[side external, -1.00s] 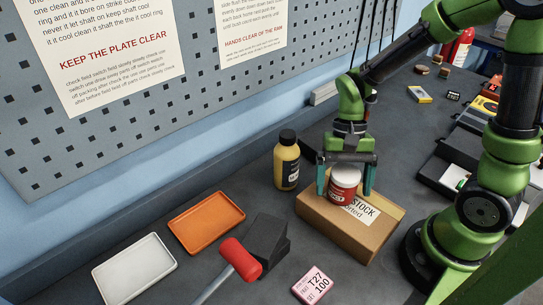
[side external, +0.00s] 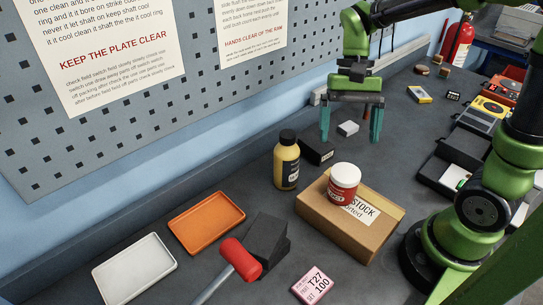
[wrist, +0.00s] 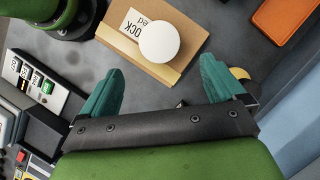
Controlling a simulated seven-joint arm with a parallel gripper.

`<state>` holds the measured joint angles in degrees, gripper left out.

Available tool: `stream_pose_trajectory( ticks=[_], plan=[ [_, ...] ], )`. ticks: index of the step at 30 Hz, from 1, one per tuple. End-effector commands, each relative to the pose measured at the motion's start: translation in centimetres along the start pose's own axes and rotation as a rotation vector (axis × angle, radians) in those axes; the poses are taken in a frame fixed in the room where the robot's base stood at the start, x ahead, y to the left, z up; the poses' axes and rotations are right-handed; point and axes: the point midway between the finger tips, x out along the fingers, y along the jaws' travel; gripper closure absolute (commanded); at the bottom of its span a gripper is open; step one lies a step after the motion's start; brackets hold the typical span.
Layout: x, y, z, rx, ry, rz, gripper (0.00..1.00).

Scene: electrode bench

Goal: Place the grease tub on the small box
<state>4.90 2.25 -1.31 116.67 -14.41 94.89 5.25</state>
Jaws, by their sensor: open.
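The grease tub (side external: 344,182), red with a white lid and a white label, stands upright on top of the small cardboard box (side external: 318,213). In the wrist view the tub's white lid (wrist: 159,42) shows from above, on the box (wrist: 184,15) beside its printed label. My gripper (side external: 350,138) is open and empty, raised and apart from the tub, farther back over the bench. Its teal fingers are spread wide, and nothing lies between them in the wrist view.
A yellow bottle (side external: 287,162) and a black box (side external: 317,150) stand just behind the cardboard box. A red-headed hammer (side external: 240,259), an orange tray (side external: 206,222) and a white tray (side external: 134,269) lie to the left.

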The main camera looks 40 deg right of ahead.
Motion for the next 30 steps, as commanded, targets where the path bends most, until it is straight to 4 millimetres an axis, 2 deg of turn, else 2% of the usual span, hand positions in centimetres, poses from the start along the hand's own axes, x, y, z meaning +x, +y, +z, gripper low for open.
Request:
stream_pose_trajectory(
  ticks=[5, 12, 18, 23, 30],
  plan=[
    [-1.1, 0.3, 0.9, -0.067, 0.086, -0.049, 0.04],
    [-2.7, 0.9, 3.5, -0.323, 0.457, -0.240, 0.04],
    [-3.9, 1.3, 5.0, -0.469, 0.722, -0.366, 0.04],
    [-4.3, 1.4, 5.4, -0.511, 0.810, -0.405, 0.04],
    [-4.3, 1.4, 5.4, -0.514, 0.817, -0.408, 0.04]
  ],
)
